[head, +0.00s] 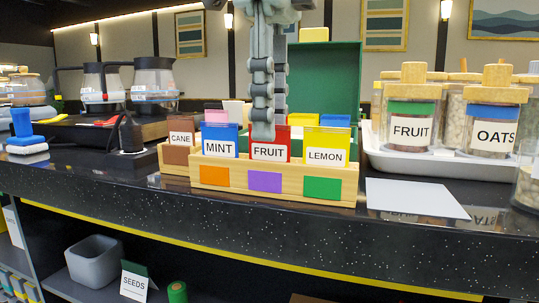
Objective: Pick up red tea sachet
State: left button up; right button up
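The red tea sachet (283,151), labelled FRUIT, stands upright in the middle front slot of a wooden rack (222,188). My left gripper (271,128) reaches down from the top of the head view onto it. One finger overlaps the front of the sachet's upper part; the other shows behind and to the right, its tip partly hidden. I cannot tell whether the fingers press on the sachet. My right gripper is not in view.
A blue MINT sachet (219,147) and a yellow LEMON sachet (327,158) flank the red one closely. A brown CANE packet (181,138) stands left, a green box (330,75) behind. FRUIT (411,130) and OATS (495,135) jars and a white card (415,197) are right.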

aim_at(269, 156)
pick_arm(q)
jog(key=shift+f, duration=1.2)
grip_shut()
